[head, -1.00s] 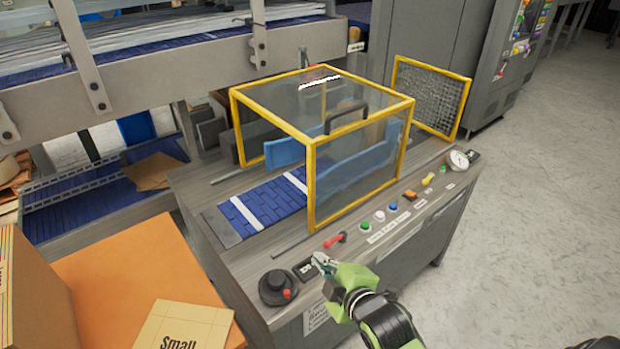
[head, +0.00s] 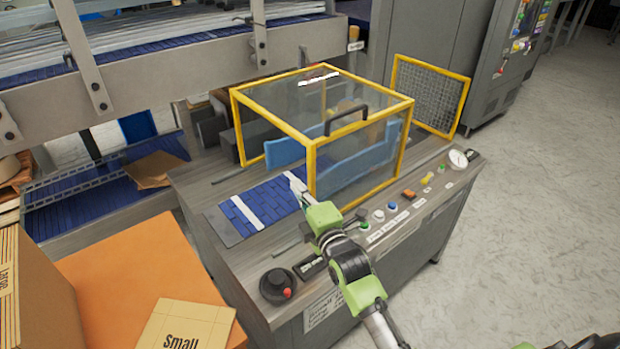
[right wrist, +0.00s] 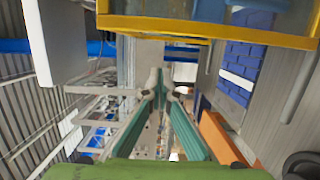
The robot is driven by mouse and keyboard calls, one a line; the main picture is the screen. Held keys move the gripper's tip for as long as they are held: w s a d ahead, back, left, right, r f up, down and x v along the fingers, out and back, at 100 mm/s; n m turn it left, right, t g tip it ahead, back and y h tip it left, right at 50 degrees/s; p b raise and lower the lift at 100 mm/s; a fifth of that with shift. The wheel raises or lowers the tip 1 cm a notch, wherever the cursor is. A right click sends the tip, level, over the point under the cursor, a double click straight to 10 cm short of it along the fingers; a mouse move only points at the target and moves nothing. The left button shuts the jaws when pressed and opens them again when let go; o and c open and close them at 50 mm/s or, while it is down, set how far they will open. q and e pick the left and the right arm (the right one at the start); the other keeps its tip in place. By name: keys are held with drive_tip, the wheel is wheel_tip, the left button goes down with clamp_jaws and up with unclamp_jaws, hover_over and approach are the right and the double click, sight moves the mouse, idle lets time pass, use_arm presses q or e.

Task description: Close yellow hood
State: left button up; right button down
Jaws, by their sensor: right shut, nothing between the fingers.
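In the head view my right gripper (head: 294,182) is just left of the hood's near front post, above the belt. I cannot tell whether it touches the hood. In the right wrist view its teal fingers meet at the tips (right wrist: 159,80), empty, with the hood's yellow frame (right wrist: 210,24) above. My left gripper is not in view.
Buttons and a red-tipped black knob (head: 278,287) line the machine's front edge, with a gauge (head: 458,159) at its right end. A yellow-framed mesh guard (head: 432,97) stands behind right. A box marked Small (head: 185,325) lies on an orange surface at lower left.

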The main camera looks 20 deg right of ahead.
sight(310, 181)
drive_tip(key=d, duration=0.1)
drive_tip(key=w+d, duration=0.1)
drive_tip(key=w+d+p, duration=0.1)
drive_tip(key=d, duration=0.1)
drive_tip(key=shift+a, duration=0.1)
idle(0.3)
